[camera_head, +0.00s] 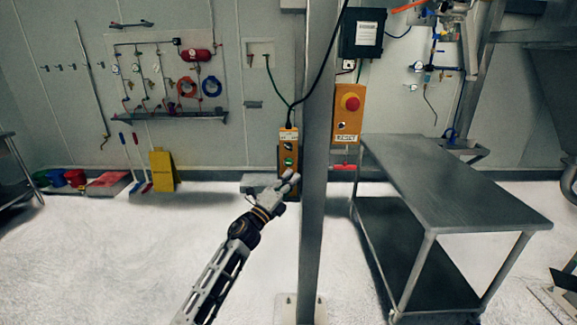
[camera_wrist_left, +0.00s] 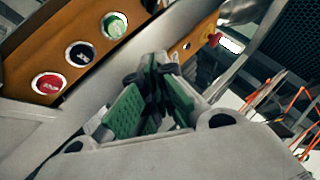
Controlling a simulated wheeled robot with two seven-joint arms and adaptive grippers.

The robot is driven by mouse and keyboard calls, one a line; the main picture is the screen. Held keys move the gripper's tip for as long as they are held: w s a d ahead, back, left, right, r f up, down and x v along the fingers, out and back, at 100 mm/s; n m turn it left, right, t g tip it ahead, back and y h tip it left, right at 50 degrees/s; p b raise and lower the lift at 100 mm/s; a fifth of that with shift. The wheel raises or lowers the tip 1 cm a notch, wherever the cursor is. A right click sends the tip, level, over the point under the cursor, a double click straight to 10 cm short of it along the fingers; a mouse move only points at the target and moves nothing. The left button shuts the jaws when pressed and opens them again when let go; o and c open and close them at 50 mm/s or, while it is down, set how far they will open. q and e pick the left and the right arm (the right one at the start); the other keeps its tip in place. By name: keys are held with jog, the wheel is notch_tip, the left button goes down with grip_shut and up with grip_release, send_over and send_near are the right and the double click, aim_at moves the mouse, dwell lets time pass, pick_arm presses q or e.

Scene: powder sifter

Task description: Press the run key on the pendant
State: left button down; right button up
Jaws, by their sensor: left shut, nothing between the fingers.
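The pendant (camera_head: 288,138) is a narrow orange box hanging on a dark cable beside the grey column. Its green button (camera_head: 288,161) shows just above my left gripper (camera_head: 290,178), which covers the pendant's lower part. In the left wrist view the pendant face (camera_wrist_left: 62,64) carries a green button (camera_wrist_left: 114,25), a black button (camera_wrist_left: 80,54) and a red button (camera_wrist_left: 48,83) in a row. The left fingers (camera_wrist_left: 155,85), with green pads, are shut and empty, close to the pendant near its green end. Whether they touch it cannot be told. My right gripper is not in view.
The grey column (camera_head: 316,170) stands just right of the left gripper. An orange box with a red mushroom button (camera_head: 350,103) is right of it. A steel table (camera_head: 440,180) stands at right.

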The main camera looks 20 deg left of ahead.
aim_at(289, 162)
pick_arm(q)
jog(key=w, duration=0.2)
jog(key=w+a+b, duration=0.1)
jog(key=w, duration=0.1)
jog(key=shift+w+a+b, duration=0.2)
jog(key=shift+w+b, duration=0.05)
jog(key=shift+b, duration=0.05)
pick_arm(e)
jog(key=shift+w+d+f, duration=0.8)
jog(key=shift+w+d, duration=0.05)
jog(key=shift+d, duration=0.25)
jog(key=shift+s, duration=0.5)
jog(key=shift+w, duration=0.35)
